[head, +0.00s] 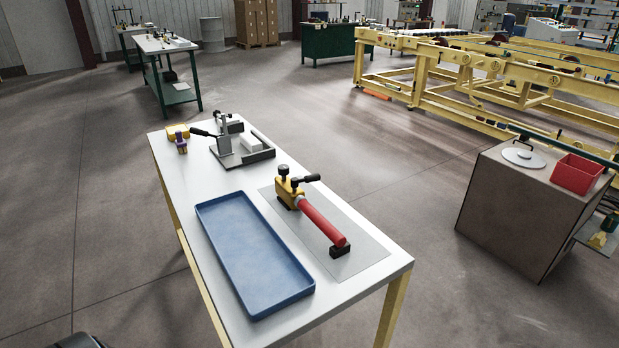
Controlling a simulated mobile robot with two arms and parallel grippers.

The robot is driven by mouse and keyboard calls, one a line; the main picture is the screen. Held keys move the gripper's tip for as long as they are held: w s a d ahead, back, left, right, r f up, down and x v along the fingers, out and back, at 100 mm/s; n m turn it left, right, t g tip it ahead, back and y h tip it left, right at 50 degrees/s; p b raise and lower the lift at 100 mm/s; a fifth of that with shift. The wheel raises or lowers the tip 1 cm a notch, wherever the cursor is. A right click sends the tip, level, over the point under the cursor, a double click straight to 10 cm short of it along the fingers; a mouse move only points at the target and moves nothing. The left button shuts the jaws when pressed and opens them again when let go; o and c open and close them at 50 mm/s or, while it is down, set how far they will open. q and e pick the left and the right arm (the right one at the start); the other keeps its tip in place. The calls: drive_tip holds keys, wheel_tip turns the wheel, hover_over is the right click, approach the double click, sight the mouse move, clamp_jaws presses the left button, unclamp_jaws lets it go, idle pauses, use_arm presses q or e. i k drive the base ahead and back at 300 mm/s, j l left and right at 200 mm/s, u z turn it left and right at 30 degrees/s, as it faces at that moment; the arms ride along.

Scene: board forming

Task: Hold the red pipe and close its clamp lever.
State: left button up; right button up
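The red pipe (321,221) lies on a thin grey plate (362,259) on the right part of the white table. Its far end sits in a yellow clamp (288,188), and its near end rests on a small black block (340,250). The clamp lever (306,179) has a black grip that points to the right, above the pipe's far end. From this distance I cannot tell how tightly the clamp holds the pipe. Neither of my grippers shows clearly. A dark shape at the bottom left edge is too cut off to identify.
A blue tray (203,211) lies left of the pipe. A grey fixture with a black handle (223,150) and a yellow-purple item (181,142) stand at the table's far end. A brown cabinet (510,215) with a red bin (577,174) stands right. Floor between is clear.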

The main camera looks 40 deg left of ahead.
sight(315, 177)
drive_tip(key=u, duration=0.85)
drive_tip(key=i+l+u, duration=0.2)
drive_tip(key=u, duration=0.2)
drive_tip(key=i+l+u, duration=0.2)
drive_tip(key=l+u, duration=0.2)
drive_tip(key=i+l+u, duration=0.1)
drive_tip(key=l+u, duration=0.3)
drive_tip(key=i+l, duration=0.1)
drive_tip(key=l, duration=0.3)
drive_tip(key=i+l+u, duration=0.15)
drive_tip(key=l, duration=0.65)
drive_tip(key=i+u, duration=0.05)
